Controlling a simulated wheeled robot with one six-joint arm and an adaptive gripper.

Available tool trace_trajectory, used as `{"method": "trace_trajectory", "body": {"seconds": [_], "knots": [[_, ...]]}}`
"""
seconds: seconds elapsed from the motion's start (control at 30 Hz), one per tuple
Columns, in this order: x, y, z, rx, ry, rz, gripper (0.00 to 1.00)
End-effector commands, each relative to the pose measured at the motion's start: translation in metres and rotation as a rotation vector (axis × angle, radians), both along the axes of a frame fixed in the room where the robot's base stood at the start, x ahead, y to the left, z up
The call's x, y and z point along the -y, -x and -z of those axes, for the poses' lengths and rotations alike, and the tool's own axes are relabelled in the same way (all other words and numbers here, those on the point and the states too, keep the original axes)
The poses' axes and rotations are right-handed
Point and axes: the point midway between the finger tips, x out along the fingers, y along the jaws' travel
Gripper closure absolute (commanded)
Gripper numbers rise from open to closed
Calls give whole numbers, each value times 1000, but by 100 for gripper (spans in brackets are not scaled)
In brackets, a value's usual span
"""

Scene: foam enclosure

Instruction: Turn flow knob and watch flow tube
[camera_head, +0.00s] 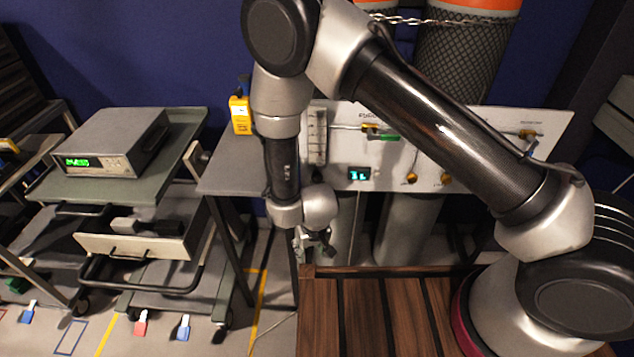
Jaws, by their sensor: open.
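A white panel (480,150) stands behind my arm, partly covered by it. A clear vertical tube with scale marks (317,137), which looks like the flow tube, is at the panel's left end. Two round brass knobs (412,178) are low on the panel; I cannot tell whether either is the flow knob. A small display with lit cyan digits (359,173) sits right of the tube, too small to read surely. My gripper (318,248) points down below the panel's lower left, open and empty, apart from the panel. The tube's reading is too small to tell.
Two large cylinders with orange tops and a chain (410,18) stand behind the panel. A yellow handheld device (240,115) is on the grey table at left. A cart (58,190) bears a grey instrument with a green display (110,145). A wooden slatted surface (360,315) lies in front.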

Motion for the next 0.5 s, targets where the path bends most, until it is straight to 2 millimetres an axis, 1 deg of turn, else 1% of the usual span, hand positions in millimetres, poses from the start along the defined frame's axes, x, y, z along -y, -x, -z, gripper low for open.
{"method": "trace_trajectory", "body": {"seconds": [0.03, 0.1, 0.13, 0.2, 0.27, 0.3, 0.33, 0.37, 0.4, 0.5], "knots": [[-1, 0, 32, 74, 6, 18, 49], [-1, -13, 63, 225, -5, 56, 49], [1, -20, 73, 300, -10, 74, 49], [7, -41, 82, 481, -29, 121, 49], [12, -61, 76, 635, -50, 165, 49], [14, -75, 65, 739, -65, 197, 49], [15, -85, 53, 816, -80, 220, 49], [13, -94, 39, 890, -97, 243, 49], [10, -105, 18, 985, -120, 270, 49], [12, -118, -25, 1174, -151, 314, 49]]}}
